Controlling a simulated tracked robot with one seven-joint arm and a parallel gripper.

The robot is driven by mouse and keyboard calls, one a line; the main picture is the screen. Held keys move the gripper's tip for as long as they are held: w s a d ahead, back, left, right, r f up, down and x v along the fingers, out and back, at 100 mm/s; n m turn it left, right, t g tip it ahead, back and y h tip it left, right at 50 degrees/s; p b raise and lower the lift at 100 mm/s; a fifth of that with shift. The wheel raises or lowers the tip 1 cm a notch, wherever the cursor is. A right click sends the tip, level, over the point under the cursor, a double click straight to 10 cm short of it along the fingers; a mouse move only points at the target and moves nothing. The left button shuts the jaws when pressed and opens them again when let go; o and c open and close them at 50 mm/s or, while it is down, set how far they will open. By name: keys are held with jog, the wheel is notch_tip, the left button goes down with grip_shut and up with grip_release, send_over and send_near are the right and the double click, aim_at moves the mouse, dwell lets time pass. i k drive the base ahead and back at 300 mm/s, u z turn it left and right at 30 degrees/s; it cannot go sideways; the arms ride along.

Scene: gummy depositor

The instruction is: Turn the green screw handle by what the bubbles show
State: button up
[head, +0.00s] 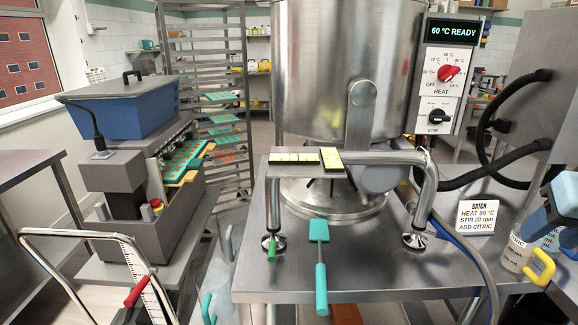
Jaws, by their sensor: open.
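The green screw handle (271,248) stands at the left front foot of the steel bridge-shaped frame on the table. One yellow level vial (295,158) lies crosswise on top of the frame. A second yellow vial (331,161) beside it points front to back. Dark marks show on both, but the bubbles are too small to read. My gripper (560,246) is at the right edge, partly cut off. It is open and empty, near a clear jug, far to the right of the handle and not touching it.
A teal spatula (320,277) lies on the steel table (375,270), its grip over the front edge. A large steel kettle (340,70) stands behind the frame. A card (478,218), the jug (515,252) with a yellow handle, and black hoses (500,160) occupy the right side.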

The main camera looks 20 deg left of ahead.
aim_at(272, 247)
jog(key=u, duration=1.3)
jog(key=k, duration=0.9)
jog(key=u, duration=0.05)
jog(key=i, duration=0.9)
jog(key=z, duration=0.1)
